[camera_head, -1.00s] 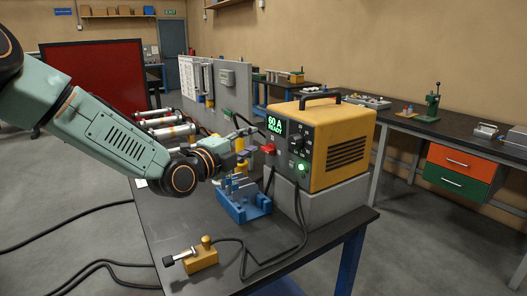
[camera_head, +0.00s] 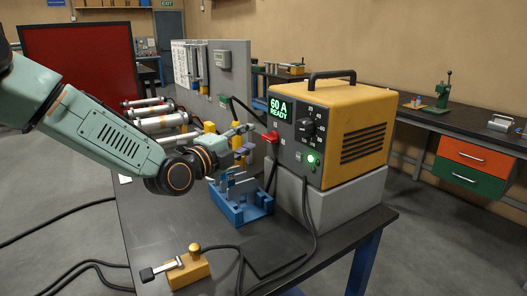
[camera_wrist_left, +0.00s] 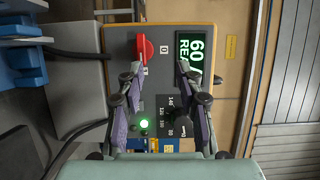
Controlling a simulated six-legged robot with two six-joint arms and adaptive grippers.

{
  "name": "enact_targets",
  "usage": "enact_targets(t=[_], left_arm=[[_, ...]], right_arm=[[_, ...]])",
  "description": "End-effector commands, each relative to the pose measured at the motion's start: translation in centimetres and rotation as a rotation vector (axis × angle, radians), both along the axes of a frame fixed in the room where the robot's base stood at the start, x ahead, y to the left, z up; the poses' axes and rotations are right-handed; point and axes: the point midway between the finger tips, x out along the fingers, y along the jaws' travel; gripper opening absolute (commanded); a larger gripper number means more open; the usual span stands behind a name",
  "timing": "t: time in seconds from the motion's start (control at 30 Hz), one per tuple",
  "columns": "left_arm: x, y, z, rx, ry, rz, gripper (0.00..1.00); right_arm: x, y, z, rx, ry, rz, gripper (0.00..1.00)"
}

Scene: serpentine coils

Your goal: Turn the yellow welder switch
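The yellow welder (camera_head: 355,130) stands on a grey block on the dark workbench. Its front panel has a green display reading 60 A READY, a black dial knob (camera_head: 307,128) and a lit green lamp. The red switch (camera_head: 271,137) sits on the panel's left edge. In the left wrist view the red switch (camera_wrist_left: 146,48) lies just beyond the fingertips, and the panel appears rotated sideways. My left gripper (camera_head: 245,140) is open and empty, left of the red switch in the head view, apart from it. It also shows in the left wrist view (camera_wrist_left: 161,75). My right gripper is out of view.
A blue holder (camera_head: 240,207) with grey pieces stands below my left gripper. A yellow block with a clamp (camera_head: 190,267) lies near the bench's front. Black cables run down the panel and across the bench. Cylinders (camera_head: 160,122) and a grey board (camera_head: 228,85) are behind.

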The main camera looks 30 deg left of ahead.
Motion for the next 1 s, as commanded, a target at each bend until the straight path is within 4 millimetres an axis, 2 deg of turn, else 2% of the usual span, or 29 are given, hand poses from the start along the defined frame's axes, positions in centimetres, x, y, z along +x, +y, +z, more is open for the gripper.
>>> enact_targets(t=[0.03,0.2,0.47,1.0], left_arm=[[-0.1,-0.1,-1.1,-0.001,0.000,0.000,0.36],[-0.2,-0.2,-2.9,-0.001,0.000,-0.001,0.36],[0.4,-0.2,-3.4,0.003,0.001,0.001,0.36],[6.9,-1.0,-3.4,0.004,0.001,0.000,0.36]], right_arm=[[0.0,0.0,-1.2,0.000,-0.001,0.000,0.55],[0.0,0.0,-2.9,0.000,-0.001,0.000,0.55],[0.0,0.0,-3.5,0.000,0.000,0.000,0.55],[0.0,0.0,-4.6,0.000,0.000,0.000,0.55]])
